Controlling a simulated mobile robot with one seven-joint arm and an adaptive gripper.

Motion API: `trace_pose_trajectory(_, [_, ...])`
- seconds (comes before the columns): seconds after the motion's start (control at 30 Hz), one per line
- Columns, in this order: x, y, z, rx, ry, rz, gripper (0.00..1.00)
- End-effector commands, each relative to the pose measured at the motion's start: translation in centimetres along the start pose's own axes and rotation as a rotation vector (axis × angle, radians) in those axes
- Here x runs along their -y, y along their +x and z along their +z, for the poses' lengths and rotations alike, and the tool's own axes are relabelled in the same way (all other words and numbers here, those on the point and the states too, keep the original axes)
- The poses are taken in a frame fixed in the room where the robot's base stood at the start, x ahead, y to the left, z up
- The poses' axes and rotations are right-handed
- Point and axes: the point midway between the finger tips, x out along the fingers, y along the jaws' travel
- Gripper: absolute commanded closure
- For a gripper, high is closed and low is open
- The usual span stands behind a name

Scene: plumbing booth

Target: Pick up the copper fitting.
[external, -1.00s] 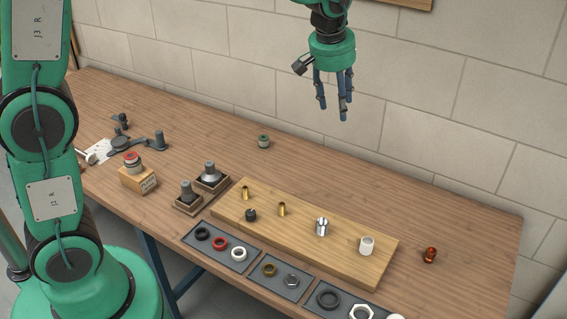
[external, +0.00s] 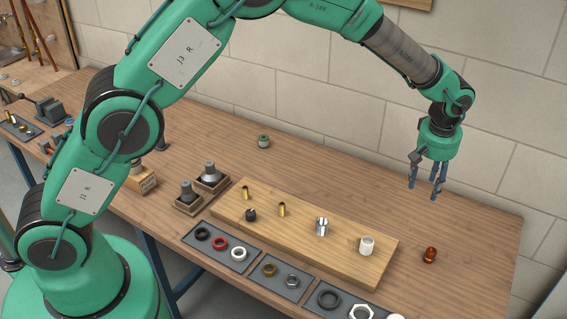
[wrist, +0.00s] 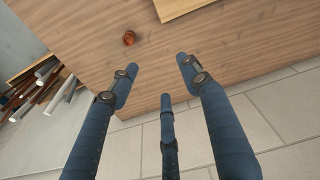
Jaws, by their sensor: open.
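The copper fitting (external: 430,255), small and reddish-orange, stands on the bare wood near the right end of the workbench. In the wrist view the copper fitting (wrist: 129,38) shows beyond the fingertips, left of the middle. My gripper (external: 426,193) hangs above the right part of the bench, fingers pointing down, higher than the fitting and apart from it. In the wrist view its blue fingers (wrist: 160,75) are spread with nothing between them.
A wooden board (external: 335,255) with brass pieces, a metal fitting (external: 322,227) and a white fitting (external: 366,246) lies left of the copper fitting. Grey trays (external: 280,281) of rings line the front edge. The tiled wall (external: 500,130) stands behind the bench. Bare wood surrounds the copper fitting.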

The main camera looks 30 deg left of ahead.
Motion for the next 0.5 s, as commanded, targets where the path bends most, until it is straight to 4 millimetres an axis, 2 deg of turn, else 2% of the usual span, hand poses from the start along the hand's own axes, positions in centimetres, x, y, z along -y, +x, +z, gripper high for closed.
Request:
trace_pose_trajectory(0.1, [-2.5,3.0,2.0,0.007,-0.008,-0.016,0.53])
trace_pose_trajectory(0.23, [-4.6,5.8,3.8,0.011,-0.022,-0.028,0.53])
trace_pose_trajectory(0.33, [-5.7,7.4,5.0,0.013,-0.031,-0.034,0.53])
trace_pose_trajectory(0.5, [-6.7,8.8,6.0,0.014,-0.039,-0.039,0.53])
